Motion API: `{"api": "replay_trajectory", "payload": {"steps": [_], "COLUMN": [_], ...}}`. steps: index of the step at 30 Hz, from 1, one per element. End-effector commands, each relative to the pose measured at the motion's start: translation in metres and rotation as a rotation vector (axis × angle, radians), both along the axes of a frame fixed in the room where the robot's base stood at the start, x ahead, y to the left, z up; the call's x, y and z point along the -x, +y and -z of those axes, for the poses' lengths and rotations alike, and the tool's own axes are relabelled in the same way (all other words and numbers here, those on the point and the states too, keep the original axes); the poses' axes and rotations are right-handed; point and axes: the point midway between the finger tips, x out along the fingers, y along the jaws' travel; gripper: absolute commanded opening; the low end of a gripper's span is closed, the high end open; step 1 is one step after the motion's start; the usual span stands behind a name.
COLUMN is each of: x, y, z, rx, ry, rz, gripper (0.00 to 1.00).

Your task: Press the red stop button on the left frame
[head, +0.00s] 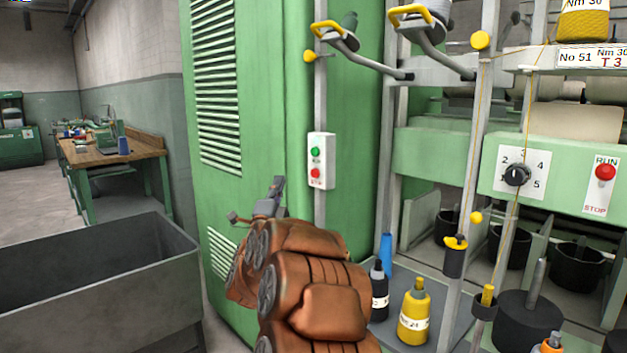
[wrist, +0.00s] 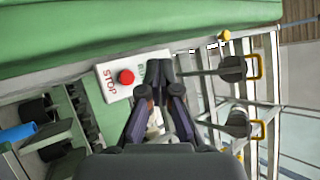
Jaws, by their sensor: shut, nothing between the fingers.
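A white switch box (head: 321,180) is on a grey post beside the green cabinet, with a green button (head: 315,152) above a red stop button (head: 315,173). In the wrist view, the red stop button (wrist: 126,77) shows beside the word STOP. My gripper (head: 279,182) is left of and slightly below the red button in the head view. In the wrist view my gripper (wrist: 160,66) is shut and empty, its tips over the RUN end of the box, right of the red button. The tips cover the green button there. I cannot tell whether they touch the box.
The green cabinet (head: 245,110) stands close on the left of the post. A second panel at right carries a dial (head: 516,175) and a red knob (head: 605,172). A yellow bottle (head: 414,315) and a dark bottle (head: 379,300) stand low. A grey bin (head: 100,290) is at left.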

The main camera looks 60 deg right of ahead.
Motion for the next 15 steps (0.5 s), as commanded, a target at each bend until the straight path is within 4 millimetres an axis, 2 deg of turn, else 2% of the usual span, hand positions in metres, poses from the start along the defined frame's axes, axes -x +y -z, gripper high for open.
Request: {"api": "replay_trajectory", "payload": {"steps": [15], "x": [0.0032], "y": [-0.0071], "z": [-0.0005], "rx": [0.003], "ry": [-0.003], "rz": [0.004], "gripper": [0.00]}}
